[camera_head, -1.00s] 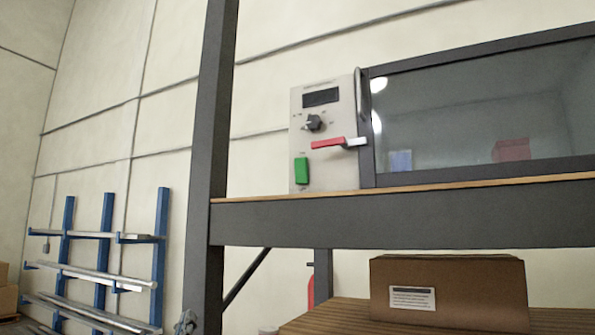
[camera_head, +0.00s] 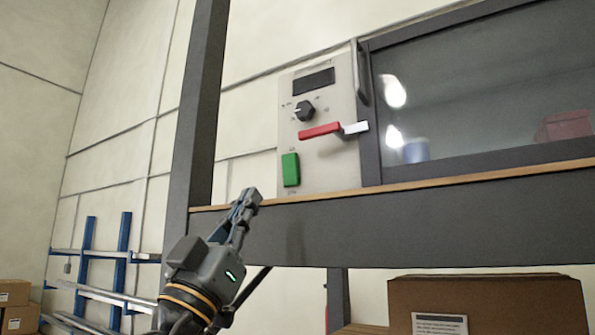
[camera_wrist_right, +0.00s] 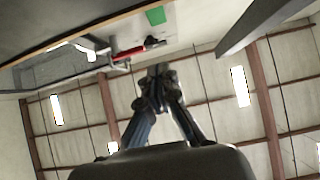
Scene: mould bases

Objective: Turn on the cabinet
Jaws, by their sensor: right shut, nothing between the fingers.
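The cabinet's control panel (camera_head: 340,160) is a pale plate to the left of the glass-fronted cabinet (camera_head: 470,110). It carries a dark display (camera_head: 314,81), a black rotary knob (camera_head: 304,111), a red-handled lever (camera_head: 320,131) and a green switch (camera_head: 290,170). My right gripper (camera_head: 250,197) is shut and empty, pointing up, below and left of the green switch and apart from it in the picture. In the right wrist view the closed fingertips (camera_wrist_right: 158,70) show below the green switch (camera_wrist_right: 156,16) and red lever (camera_wrist_right: 128,53). My left gripper is out of view.
A dark upright post (camera_head: 196,110) stands left of the panel. A dark shelf beam (camera_head: 400,222) with a wooden edge runs under the cabinet. A cardboard box (camera_head: 500,300) sits below it. A blue rack (camera_head: 122,260) stands at the left by the wall.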

